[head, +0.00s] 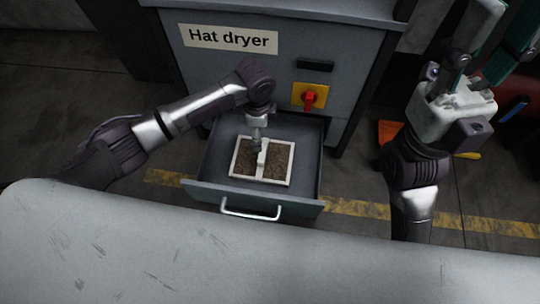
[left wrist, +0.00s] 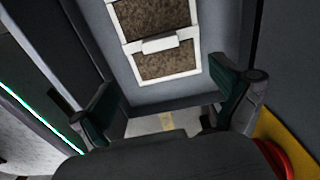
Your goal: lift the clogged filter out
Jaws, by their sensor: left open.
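The clogged filter (head: 275,162) is a white square frame with two brown, dirty panels and a white handle bar across its middle. It lies flat in the open drawer (head: 306,199) of the hat dryer. In the left wrist view the filter (left wrist: 155,20) shows its handle (left wrist: 160,44) ahead of the fingers. My left gripper (head: 258,124) is over the drawer, above the filter; its fingers (left wrist: 165,98) are apart with nothing between them. My right gripper (head: 497,38) is raised at the right with its fingers apart and empty.
The grey hat dryer (head: 345,60) stands behind the drawer, with a red knob (head: 309,99) on a yellow plate close to my left wrist. The drawer walls surround the filter. A pale worn surface (head: 130,250) fills the foreground. An orange object (head: 388,132) lies on the floor at right.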

